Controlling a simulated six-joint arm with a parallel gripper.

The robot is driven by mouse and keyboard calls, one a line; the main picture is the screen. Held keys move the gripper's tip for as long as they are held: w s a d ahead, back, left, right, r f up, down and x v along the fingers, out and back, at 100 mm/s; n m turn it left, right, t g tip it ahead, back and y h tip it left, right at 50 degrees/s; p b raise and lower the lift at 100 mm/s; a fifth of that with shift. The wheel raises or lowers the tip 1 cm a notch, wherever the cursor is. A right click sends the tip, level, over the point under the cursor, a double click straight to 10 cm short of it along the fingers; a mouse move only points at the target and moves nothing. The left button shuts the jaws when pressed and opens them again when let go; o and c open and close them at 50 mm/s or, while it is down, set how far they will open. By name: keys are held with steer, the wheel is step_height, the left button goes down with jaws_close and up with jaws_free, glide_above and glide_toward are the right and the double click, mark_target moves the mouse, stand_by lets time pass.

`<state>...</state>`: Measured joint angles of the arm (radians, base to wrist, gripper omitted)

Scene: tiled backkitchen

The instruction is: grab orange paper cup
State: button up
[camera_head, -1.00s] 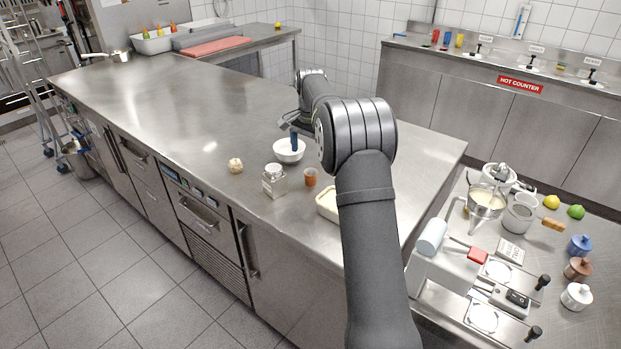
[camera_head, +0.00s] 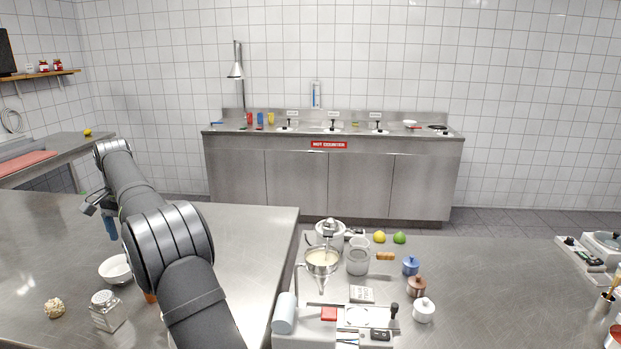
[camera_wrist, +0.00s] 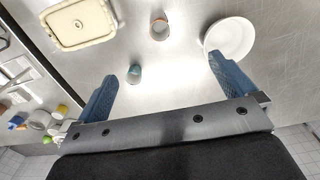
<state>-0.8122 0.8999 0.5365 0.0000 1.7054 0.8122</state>
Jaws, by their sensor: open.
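The orange paper cup (camera_head: 150,297) is mostly hidden behind my arm in the head view; only a small orange part shows right of the metal-topped shaker. In the wrist view a brownish-orange cup (camera_wrist: 159,30), seen from above, stands beyond the fingertips, roughly in line with the gap between them. My gripper (camera_wrist: 162,70) is open and empty, its two blue fingers spread. In the head view my gripper (camera_head: 100,215) hangs above the steel table, behind the white bowl. A small teal-and-tan object (camera_wrist: 134,73) shows between the fingers in the wrist view.
The white bowl (camera_head: 115,269) is beside the cup; the shaker (camera_head: 107,311) and a crumbly ball (camera_head: 54,308) stand nearer. In the wrist view a cream lidded container (camera_wrist: 80,22) lies left of the cup. The right-hand counter (camera_head: 480,290) holds several jars and utensils.

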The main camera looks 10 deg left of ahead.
stand_by(0.3)
steer(key=c, duration=0.8)
steer(key=s+d+f+n+t+y, duration=0.1)
steer(key=d+n, duration=0.1)
steer(key=n, duration=0.5)
steer(key=s+d+f+n+y, duration=0.1)
steer(key=d+n+y, duration=0.15)
steer(key=n, duration=0.35)
steer(key=shift+n+h, duration=0.3)
steer(key=shift+h, duration=0.05)
steer(key=x, duration=1.1)
steer(key=shift+w+d+f, duration=0.1)
steer(key=shift+f, duration=0.05)
steer(key=shift+w+a+x, duration=0.1)
steer(key=shift+x, duration=1.45)
steer(key=shift+w+a+x, duration=0.1)
steer(key=shift+x, duration=1.45)
